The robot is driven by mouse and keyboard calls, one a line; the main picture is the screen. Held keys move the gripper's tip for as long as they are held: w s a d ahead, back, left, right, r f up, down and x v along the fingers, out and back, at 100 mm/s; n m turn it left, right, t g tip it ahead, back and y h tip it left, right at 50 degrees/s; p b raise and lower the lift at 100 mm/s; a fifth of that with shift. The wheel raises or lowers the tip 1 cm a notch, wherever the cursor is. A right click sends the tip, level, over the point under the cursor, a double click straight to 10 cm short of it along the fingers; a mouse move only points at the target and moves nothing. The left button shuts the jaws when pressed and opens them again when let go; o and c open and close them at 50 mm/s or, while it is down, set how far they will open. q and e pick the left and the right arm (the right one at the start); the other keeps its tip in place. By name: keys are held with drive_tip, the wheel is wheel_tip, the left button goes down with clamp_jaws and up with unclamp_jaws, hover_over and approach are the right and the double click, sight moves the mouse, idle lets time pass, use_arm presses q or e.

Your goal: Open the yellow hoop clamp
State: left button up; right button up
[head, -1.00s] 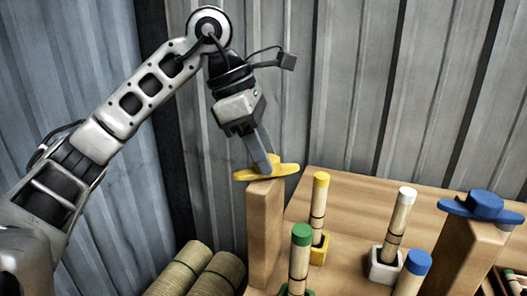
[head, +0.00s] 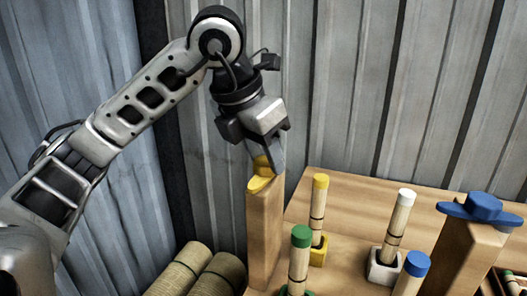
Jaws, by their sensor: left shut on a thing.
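The yellow hoop clamp (head: 258,184) sits on top of a wooden post (head: 264,235) at the left end of the workbench. Its long handle now points toward the camera and back, so it looks narrow. My left gripper (head: 268,165) reaches down from above and is shut on the clamp's raised middle. The fingers hide part of the clamp. My right gripper is not in view.
A blue clamp (head: 485,207) sits on another post (head: 463,255) at the right. Between the posts, upright rods with yellow (head: 320,182), green (head: 301,236), white (head: 406,197) and blue (head: 417,263) tops stand on the workbench (head: 350,195). Rattan rolls (head: 185,270) lie at lower left.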

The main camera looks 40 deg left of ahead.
use_arm(q)
drive_tip(key=shift+n+y, duration=0.3)
drive_tip(key=shift+n, duration=0.3)
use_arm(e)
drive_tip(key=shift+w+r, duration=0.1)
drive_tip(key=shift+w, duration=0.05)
use_arm(q)
drive_tip(key=o, duration=1)
drive_tip(key=p+v, duration=0.4)
drive_tip(key=v, duration=1.2)
drive_tip(key=shift+p, duration=0.3)
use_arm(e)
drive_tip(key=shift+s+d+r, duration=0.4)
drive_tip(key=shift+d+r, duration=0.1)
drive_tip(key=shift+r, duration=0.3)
use_arm(q)
drive_tip(key=shift+f, duration=0.1)
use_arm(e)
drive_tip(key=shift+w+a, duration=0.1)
